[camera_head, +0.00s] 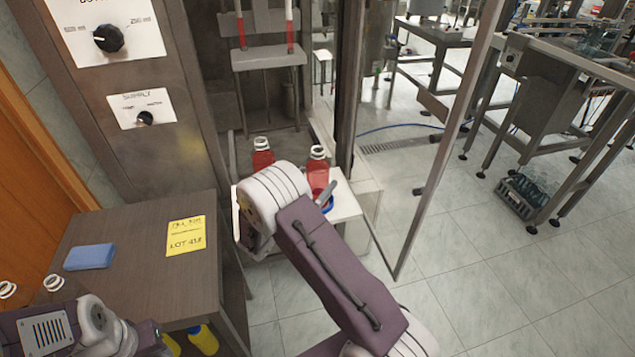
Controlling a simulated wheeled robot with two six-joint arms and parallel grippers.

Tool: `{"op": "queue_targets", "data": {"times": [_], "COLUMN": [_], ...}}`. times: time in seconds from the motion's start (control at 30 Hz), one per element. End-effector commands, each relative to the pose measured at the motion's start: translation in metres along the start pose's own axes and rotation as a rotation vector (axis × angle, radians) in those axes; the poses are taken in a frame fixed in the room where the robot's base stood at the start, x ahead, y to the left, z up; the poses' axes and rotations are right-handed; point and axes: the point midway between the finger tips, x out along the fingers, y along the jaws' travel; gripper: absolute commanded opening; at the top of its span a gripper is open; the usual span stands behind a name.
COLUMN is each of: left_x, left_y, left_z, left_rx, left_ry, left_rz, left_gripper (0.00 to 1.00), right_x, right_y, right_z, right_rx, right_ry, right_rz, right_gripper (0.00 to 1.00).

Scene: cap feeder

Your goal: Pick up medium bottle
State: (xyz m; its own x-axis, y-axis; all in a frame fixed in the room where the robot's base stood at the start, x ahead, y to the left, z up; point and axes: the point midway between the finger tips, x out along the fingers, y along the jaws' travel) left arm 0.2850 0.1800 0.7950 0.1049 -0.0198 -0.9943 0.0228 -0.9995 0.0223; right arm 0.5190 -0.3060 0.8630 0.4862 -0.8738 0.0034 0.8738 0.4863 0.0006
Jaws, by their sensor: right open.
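Two red bottles with white necks stand on a white platform (348,207) inside the machine, one at the left (262,156) and one at the right (317,172). I cannot tell for sure which is the medium bottle. My right arm reaches in from the bottom and its wrist hides the lower part of the left bottle. My right gripper (327,194) is open at the right bottle's lower part; a grey finger shows in front of it, and the rest is hidden. I cannot tell whether it touches. My left arm shows at the bottom left, its gripper out of sight.
A brown cabinet (130,275) at the left bears a blue sponge (90,256) and a yellow note (186,235). Yellow bottles (203,338) sit below its top. An open door frame (440,165) stands right of the platform.

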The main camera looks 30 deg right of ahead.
Motion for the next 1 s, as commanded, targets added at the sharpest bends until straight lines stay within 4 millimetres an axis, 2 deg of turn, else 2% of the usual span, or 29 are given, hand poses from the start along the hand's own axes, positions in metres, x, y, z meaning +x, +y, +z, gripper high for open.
{"op": "queue_targets", "data": {"times": [0.03,0.13,0.33,0.37,0.6,0.67,0.9,1.0], "left_x": [0.001,0.001,0.001,0.001,0.001,0.001,0.0,-0.003], "left_y": [0.0,0.0,0.0,0.0,0.0,0.0,0.0,0.0], "left_z": [0.0,0.0,0.0,0.0,0.0,0.0,0.0,0.0], "left_rx": [0.0,0.0,0.0,0.0,0.0,0.0,0.0,0.0], "left_ry": [0.0,0.0,0.0,0.0,0.0,0.0,0.0,0.0], "left_rz": [0.0,0.0,0.0,0.0,0.0,0.0,0.0,0.0], "left_gripper": [0.36,0.36,0.36,0.36,0.36,0.36,0.36,0.36], "right_x": [0.008,0.017,0.018,0.018,0.018,0.017,0.018,0.018], "right_y": [-0.001,-0.001,-0.001,-0.001,-0.001,-0.001,-0.001,-0.001], "right_z": [0.0,0.0,0.0,0.0,0.0,0.0,0.002,0.013], "right_rx": [0.0,0.0,0.0,0.0,-0.001,-0.001,0.001,0.002], "right_ry": [0.0,0.0,0.0,0.0,0.001,0.001,-0.001,-0.001], "right_rz": [-0.004,-0.002,0.0,0.0,0.0,0.0,-0.001,-0.001], "right_gripper": [0.87,0.87,0.87,0.81,0.14,0.0,0.0,0.0]}}
